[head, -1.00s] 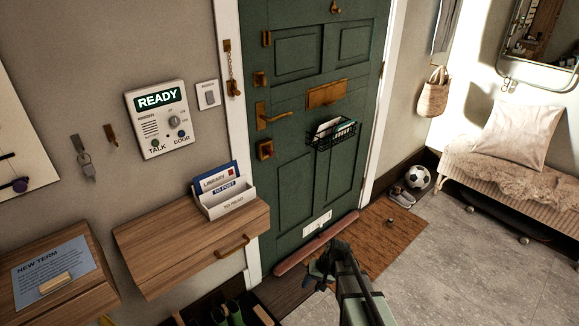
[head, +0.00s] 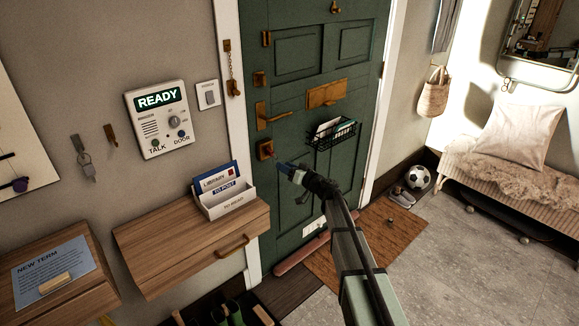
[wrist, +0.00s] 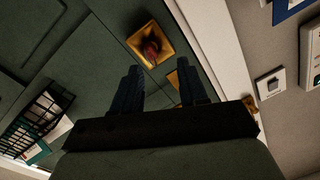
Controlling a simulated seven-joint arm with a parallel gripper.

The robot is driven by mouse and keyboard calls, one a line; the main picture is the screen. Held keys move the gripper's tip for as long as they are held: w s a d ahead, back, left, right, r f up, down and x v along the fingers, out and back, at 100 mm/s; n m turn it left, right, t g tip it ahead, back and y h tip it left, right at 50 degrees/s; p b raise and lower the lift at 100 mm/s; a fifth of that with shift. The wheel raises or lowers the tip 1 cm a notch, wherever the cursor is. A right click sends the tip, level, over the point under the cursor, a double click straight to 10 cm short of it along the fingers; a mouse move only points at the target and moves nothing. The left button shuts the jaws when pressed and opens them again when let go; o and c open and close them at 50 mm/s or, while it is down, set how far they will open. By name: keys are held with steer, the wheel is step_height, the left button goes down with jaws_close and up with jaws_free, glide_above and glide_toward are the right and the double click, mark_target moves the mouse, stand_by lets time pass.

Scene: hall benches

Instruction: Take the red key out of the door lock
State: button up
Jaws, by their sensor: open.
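The green door (head: 318,185) is shut, with a square brass lock plate (head: 264,149) below its lever handle (head: 272,117). The red key (wrist: 151,51) sits in the lock plate, which also shows in the wrist view (wrist: 140,38). In the head view the key is a tiny red spot at most, close to my fingertips. My gripper (wrist: 158,76) is open, its two dark blue fingers apart and empty. The lock and key lie beyond the fingertips, roughly between them. In the head view my gripper (head: 283,167) is just right of and below the lock, apart from the key.
A wire basket (head: 332,133) with papers hangs on the door right of the lock. A wooden shelf (head: 160,245) with a letter holder (head: 230,203) juts out at the left. An intercom (head: 157,120) is on the wall. The floor (head: 460,265) at right is open.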

mark_target(273, 154)
steer(key=shift+w+a+r+n+t+h, duration=0.2)
steer(key=shift+w+a+n, duration=0.5)
steer(key=shift+w+a, duration=0.5)
steer(key=shift+w+a+f+n+t+h, duration=0.1)
steer(key=shift+w+a+n+t, duration=0.15)
steer(key=shift+w+a+n, duration=0.95)
steer(key=shift+w+a+r+n+t+h, duration=0.1)
steer(key=shift+w+a+n+t, duration=0.15)
steer(key=shift+w+a, duration=1)
steer(key=shift+w+d, duration=0.45)
steer(key=shift+c, duration=0.4)
jaws_close()
steer(key=shift+s+d, duration=0.1)
steer(key=shift+v, duration=2.85)
